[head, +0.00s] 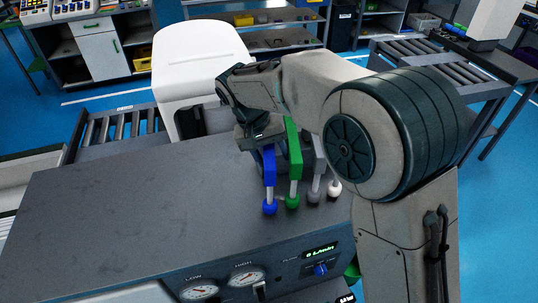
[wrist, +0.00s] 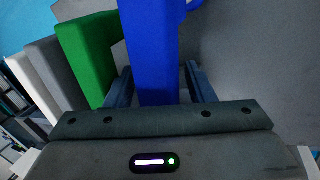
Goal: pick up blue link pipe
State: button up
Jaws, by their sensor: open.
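The blue link pipe (head: 269,172) stands upright on the dark grey bench top, with a round blue foot, at the left end of a row of pipes. My gripper (head: 258,143) is at its upper part, with the arm reaching over from the right. In the wrist view the blue pipe (wrist: 151,50) runs between my gripper's two dark fingers (wrist: 158,85), one on each side. The jaws are open, with a gap visible at the right finger. Contact at the left finger cannot be told. The pipe's top is partly hidden by the gripper in the head view.
A green pipe (head: 294,165) stands close to the right of the blue one. A grey pipe (head: 317,165) and a white-footed one (head: 334,188) follow. The bench top (head: 130,210) is clear to the left.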

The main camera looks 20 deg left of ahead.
aim_at(273, 147)
grip_shut()
jog(key=shift+r, duration=0.2)
jog(key=shift+r, duration=0.25)
jog(key=r, duration=0.3)
jog(key=shift+s+r+b, duration=0.2)
jog(key=shift+r+b, duration=0.1)
jog(key=shift+b, duration=0.1)
jog(key=s+d+r+p, duration=0.2)
jog(key=s+d+r, duration=0.1)
jog(key=s+r, duration=0.7)
jog(key=shift+s+r+p, duration=0.35)
jog(key=shift+s+r, duration=0.05)
jog(key=shift+r, duration=0.45)
